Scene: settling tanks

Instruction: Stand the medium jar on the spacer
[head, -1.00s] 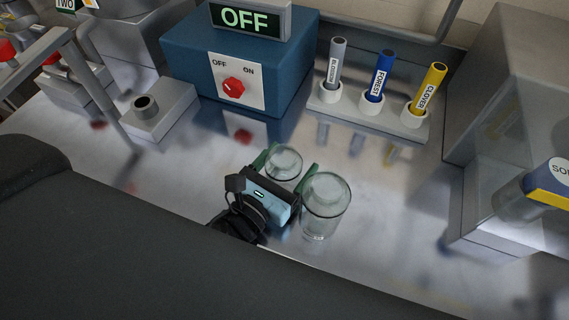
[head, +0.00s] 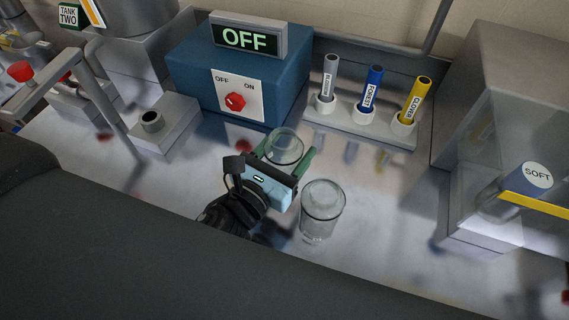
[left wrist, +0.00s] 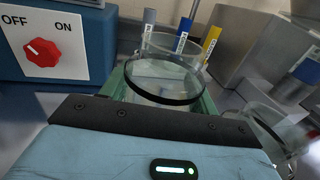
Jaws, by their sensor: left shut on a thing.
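A clear glass jar with a dark band (head: 284,143), apparently the medium jar, is between the green fingers of my left gripper (head: 285,158), which is shut on it. It looks upright and held above the bench. In the left wrist view the same jar (left wrist: 165,78) fills the space between the fingers. A second clear jar (head: 322,208) stands on the bench to the right of the gripper, apart from it. I cannot tell for sure which thing is the spacer. My right gripper is not in view.
A blue box (head: 238,90) with a red knob and OFF sign stands behind. A rack (head: 360,126) holds grey, blue and yellow tubes. A grey block with a short socket (head: 165,125) is at left; a clear-fronted housing (head: 500,150) is at right.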

